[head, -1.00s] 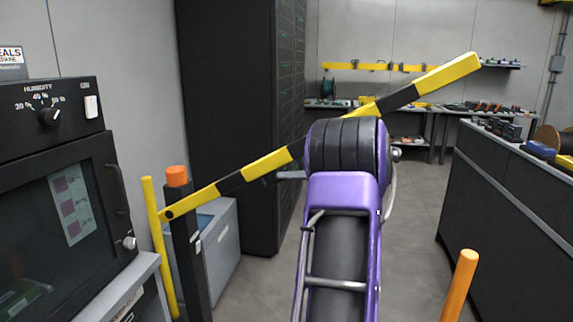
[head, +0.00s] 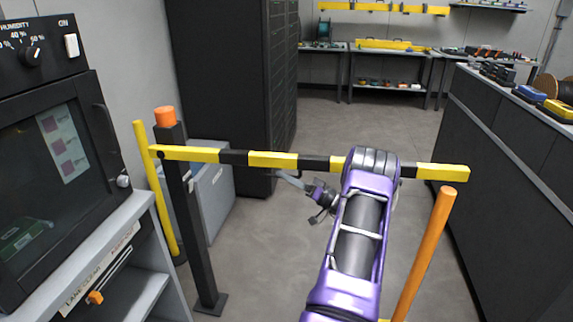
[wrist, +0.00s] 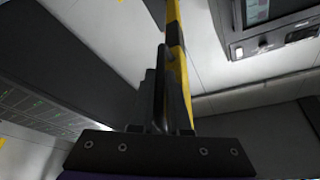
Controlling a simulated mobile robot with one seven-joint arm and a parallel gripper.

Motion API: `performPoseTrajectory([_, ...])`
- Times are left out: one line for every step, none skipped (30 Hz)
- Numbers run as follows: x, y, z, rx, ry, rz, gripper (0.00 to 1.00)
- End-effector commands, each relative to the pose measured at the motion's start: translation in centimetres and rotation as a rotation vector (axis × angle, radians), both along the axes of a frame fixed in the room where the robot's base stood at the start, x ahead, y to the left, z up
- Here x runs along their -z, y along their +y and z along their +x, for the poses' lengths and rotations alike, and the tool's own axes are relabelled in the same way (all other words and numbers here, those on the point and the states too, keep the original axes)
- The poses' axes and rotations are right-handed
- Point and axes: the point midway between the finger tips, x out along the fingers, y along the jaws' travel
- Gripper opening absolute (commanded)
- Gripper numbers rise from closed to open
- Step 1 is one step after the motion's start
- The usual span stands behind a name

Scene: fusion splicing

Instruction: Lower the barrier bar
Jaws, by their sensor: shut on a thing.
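The barrier bar (head: 272,160), striped yellow and black, lies about level across the gap. Its left end is at the dark pivot post (head: 186,220) with an orange cap. Its right end is at the top of the orange post (head: 425,250); I cannot tell whether they touch. My gripper (head: 287,178) is at the underside of the bar, left of its middle, shut on it; my arm covers part of the bar farther right. In the wrist view, the bar (wrist: 174,25) runs up from my dark gripper fingers (wrist: 163,120); the exact grip is hard to see.
A dark oven-like cabinet (head: 50,160) on a grey stand is at the left, near a thin yellow post (head: 157,190). A tall black rack (head: 220,70) and a grey box (head: 212,190) stand behind the bar. A dark counter (head: 510,190) lines the right. Open floor lies beyond.

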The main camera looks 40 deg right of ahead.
Motion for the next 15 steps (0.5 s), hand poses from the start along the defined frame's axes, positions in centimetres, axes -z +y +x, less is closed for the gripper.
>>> performPoseTrajectory([0.5, 0.0, 0.1, 0.001, -0.009, 0.006, 0.0])
performPoseTrajectory([0.7, 0.1, 0.1, 0.0, -0.013, 0.009, 0.0])
performPoseTrajectory([1.0, 0.1, 0.1, -0.001, -0.018, 0.012, 0.0])
performPoseTrajectory([1.1, 0.1, 0.2, 0.0, -0.022, 0.015, 0.0])
performPoseTrajectory([1.2, 0.1, 0.2, 0.0, -0.025, 0.016, 0.0])
performPoseTrajectory([1.3, 0.1, 0.2, 0.0, -0.028, 0.019, 0.0])
performPoseTrajectory([1.5, 0.1, 0.2, -0.001, -0.029, 0.02, 0.0])
performPoseTrajectory([1.5, 0.2, 0.3, -0.001, -0.031, 0.022, 0.0])
performPoseTrajectory([1.7, 0.2, 0.3, 0.0, -0.031, 0.023, 0.0])
performPoseTrajectory([1.7, 0.2, 0.3, -0.001, -0.031, 0.024, 0.0])
performPoseTrajectory([1.8, 0.2, 0.3, -0.001, -0.031, 0.024, 0.0])
performPoseTrajectory([1.8, 0.2, 0.3, -0.001, -0.03, 0.025, 0.0])
performPoseTrajectory([1.9, 0.2, 0.3, -0.001, -0.03, 0.026, 0.0])
performPoseTrajectory([1.9, 0.2, 0.3, -0.001, -0.029, 0.026, 0.0])
performPoseTrajectory([2.0, 0.2, 0.3, -0.001, -0.028, 0.026, 0.0])
